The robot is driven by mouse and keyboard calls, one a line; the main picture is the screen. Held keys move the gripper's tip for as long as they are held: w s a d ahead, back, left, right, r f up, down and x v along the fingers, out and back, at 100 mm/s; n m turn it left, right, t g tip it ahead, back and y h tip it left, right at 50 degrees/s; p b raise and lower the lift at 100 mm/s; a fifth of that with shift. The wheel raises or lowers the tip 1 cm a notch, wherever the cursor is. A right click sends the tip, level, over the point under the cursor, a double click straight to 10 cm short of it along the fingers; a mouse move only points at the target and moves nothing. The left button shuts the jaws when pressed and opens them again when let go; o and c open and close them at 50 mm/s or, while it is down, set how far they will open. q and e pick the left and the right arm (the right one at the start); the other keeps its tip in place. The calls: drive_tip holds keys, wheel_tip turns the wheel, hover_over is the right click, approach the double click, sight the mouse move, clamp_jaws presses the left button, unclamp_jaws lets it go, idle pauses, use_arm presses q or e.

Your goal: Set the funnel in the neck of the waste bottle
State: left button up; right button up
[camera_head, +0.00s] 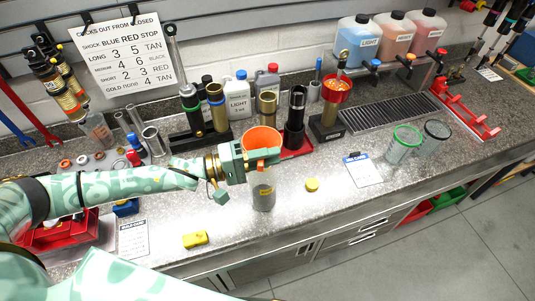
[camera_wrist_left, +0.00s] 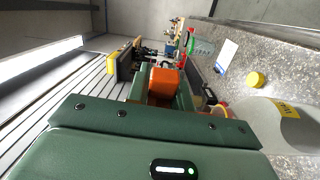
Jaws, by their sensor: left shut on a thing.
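The orange funnel (camera_head: 262,136) is mouth up at the end of my left gripper (camera_head: 262,160), which is shut on it. In the left wrist view, an orange block (camera_wrist_left: 166,84) shows between the gripper's fingers. The grey translucent waste bottle (camera_head: 263,197) stands upright on the bench, just below the funnel in the head view. It also shows in the left wrist view (camera_wrist_left: 255,122), with a yellow label. The gripper and funnel hide the bottle's neck, so I cannot tell whether the spout is in it. My right gripper is not in view.
A yellow cap (camera_head: 312,185) lies right of the bottle. Shock bodies (camera_head: 295,115) on a red tray and other bottles (camera_head: 237,97) stand close behind. A yellow block (camera_head: 195,239) lies near the front edge. A white card (camera_head: 362,170) lies farther right, with clear bench between.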

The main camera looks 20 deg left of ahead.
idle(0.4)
use_arm(q)
drive_tip(key=shift+p, duration=0.3)
drive_tip(key=shift+f, duration=0.15)
drive_tip(key=shift+f+b, duration=0.5)
drive_tip(key=shift+f, duration=0.35)
drive_tip(key=shift+f, duration=0.15)
drive_tip(key=shift+f, duration=0.3)
